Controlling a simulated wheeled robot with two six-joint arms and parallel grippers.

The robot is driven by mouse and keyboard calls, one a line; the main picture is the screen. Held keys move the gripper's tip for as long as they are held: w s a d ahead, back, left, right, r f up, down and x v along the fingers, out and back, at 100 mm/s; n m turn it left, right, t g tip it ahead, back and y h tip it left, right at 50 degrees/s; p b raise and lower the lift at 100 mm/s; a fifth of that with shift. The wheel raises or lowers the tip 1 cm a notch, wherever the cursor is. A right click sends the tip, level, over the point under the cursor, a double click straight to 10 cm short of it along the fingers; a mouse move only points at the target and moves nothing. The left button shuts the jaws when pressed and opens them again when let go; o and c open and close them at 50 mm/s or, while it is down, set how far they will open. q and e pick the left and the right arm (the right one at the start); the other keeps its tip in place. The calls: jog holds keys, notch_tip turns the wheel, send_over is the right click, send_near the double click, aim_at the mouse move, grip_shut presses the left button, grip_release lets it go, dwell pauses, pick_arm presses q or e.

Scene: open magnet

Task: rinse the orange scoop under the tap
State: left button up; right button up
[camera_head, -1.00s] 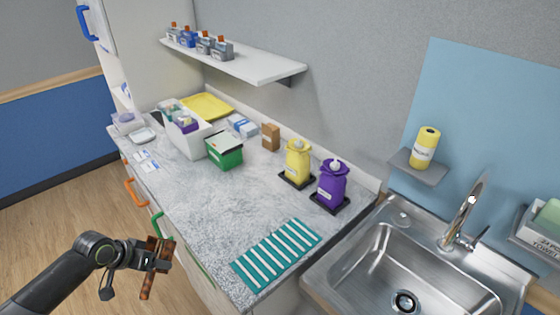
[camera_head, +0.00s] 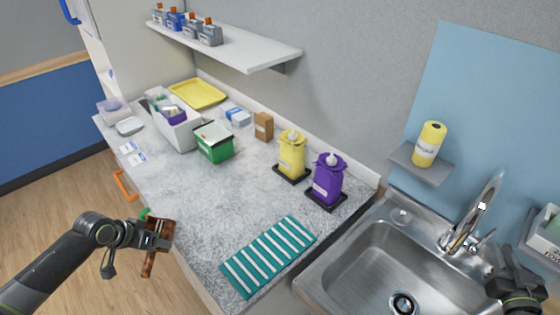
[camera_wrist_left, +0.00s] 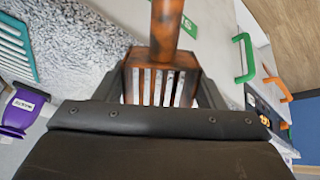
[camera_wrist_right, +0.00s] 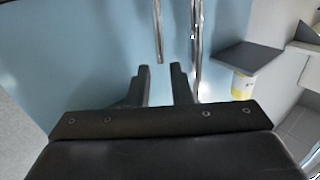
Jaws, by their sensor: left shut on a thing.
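The orange-brown scoop (camera_head: 157,250) has a slotted head and a thick handle. My left gripper (camera_head: 162,236) is shut on it, in front of the counter's near edge and far left of the sink. In the left wrist view the scoop's slotted part (camera_wrist_left: 160,85) sits between the fingers. The curved chrome tap (camera_head: 466,222) stands at the back of the steel sink (camera_head: 350,275). My right gripper (camera_head: 518,280) is at the sink's right side, close to the tap. In the right wrist view its fingers (camera_wrist_right: 161,78) are apart with nothing between them, and the tap's spout (camera_wrist_right: 158,30) shows beyond.
A teal striped mat (camera_head: 268,257) lies on the counter left of the sink. Yellow (camera_head: 291,158) and purple (camera_head: 327,180) dispensers stand behind it. A small wall shelf (camera_head: 420,165) holds a yellow roll (camera_head: 429,144). The counter's middle is clear.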

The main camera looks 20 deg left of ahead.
aim_at(483, 240)
pick_arm(q)
jog(key=shift+w+f+b, duration=0.15)
jog(key=shift+f+b, duration=0.65)
jog(key=shift+f, duration=0.15)
pick_arm(e)
jog(key=w, duration=0.8)
jog(key=shift+w+a+f, duration=0.1)
jog(key=shift+w+a, duration=0.1)
jog(key=shift+w, duration=0.15)
grip_shut()
